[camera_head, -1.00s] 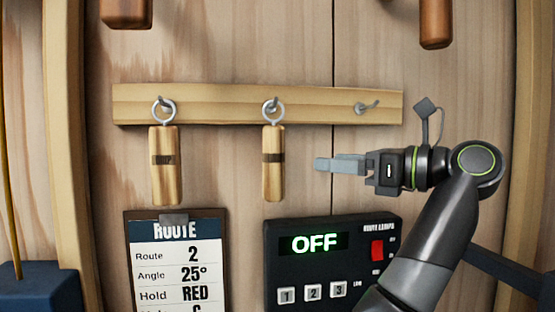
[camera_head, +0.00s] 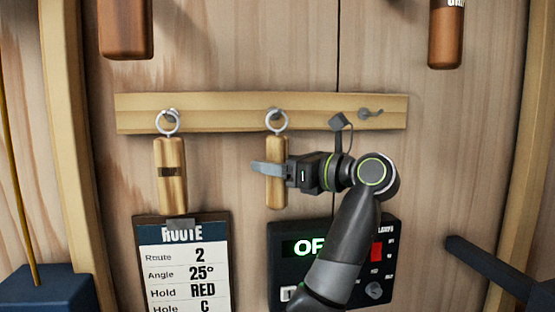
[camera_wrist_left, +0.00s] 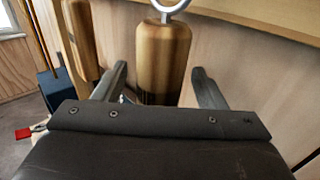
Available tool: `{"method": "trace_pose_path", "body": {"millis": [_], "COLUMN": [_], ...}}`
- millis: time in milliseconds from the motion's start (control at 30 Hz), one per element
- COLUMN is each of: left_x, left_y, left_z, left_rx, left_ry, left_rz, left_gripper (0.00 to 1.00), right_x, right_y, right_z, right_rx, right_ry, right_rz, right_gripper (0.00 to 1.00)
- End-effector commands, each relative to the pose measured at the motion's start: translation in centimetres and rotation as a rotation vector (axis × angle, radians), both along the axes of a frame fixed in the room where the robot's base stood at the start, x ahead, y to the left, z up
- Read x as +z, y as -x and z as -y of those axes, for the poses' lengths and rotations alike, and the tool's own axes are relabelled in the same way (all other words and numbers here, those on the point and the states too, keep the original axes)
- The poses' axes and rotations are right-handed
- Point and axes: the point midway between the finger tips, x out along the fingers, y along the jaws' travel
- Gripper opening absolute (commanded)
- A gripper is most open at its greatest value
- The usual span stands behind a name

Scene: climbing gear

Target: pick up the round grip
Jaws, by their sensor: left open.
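A wooden grip (camera_head: 277,195) that looks rounded hangs by a metal ring from the middle hook of the rail. It fills the centre of the left wrist view (camera_wrist_left: 163,45), upright. My left gripper (camera_head: 268,169) comes in from the right at the grip's mid-height. Its fingers are open, one on each side of the grip in the left wrist view; a gap shows on the right, and contact cannot be told. The gripper hides part of the grip's dark band. A second wooden grip (camera_head: 171,190) hangs from the left hook. My right gripper is not in view.
The light wooden rail (camera_head: 222,108) has an empty right hook (camera_head: 371,112). Below are a route board (camera_head: 184,262) and a dark control box (camera_head: 280,235), partly behind my left arm. Brown wooden pieces hang above at left (camera_head: 125,30) and right (camera_head: 446,40).

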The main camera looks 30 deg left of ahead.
Motion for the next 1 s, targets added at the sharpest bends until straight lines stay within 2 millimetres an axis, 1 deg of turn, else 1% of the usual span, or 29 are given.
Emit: {"method": "trace_pose_path", "body": {"millis": [33,167,433,467,833,867,1000], "left_x": [0.4,0.1,-0.1,-0.1,-0.1,0.0,0.0], "left_y": [-0.1,-0.2,-0.3,-0.3,-0.3,-0.2,-0.2], "left_z": [-0.8,-1.7,-1.9,-1.9,-1.9,-1.9,-1.9], "left_rx": [0.003,0.001,0.0,0.0,0.0,0.0,0.0], "left_ry": [0.0,-0.001,0.0,0.0,0.0,0.0,0.0], "left_rz": [-0.001,0.0,0.001,0.001,0.0,0.001,0.001], "left_gripper": [0.65,0.65,0.65,0.64,0.15,0.13,0.13], "right_x": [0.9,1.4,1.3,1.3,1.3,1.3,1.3], "right_y": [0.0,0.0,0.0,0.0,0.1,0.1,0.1], "right_z": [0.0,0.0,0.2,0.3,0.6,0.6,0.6], "right_rx": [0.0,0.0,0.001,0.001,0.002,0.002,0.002], "right_ry": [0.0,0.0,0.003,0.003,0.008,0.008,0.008], "right_rz": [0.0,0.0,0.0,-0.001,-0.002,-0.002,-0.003], "right_gripper": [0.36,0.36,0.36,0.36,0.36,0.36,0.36]}}
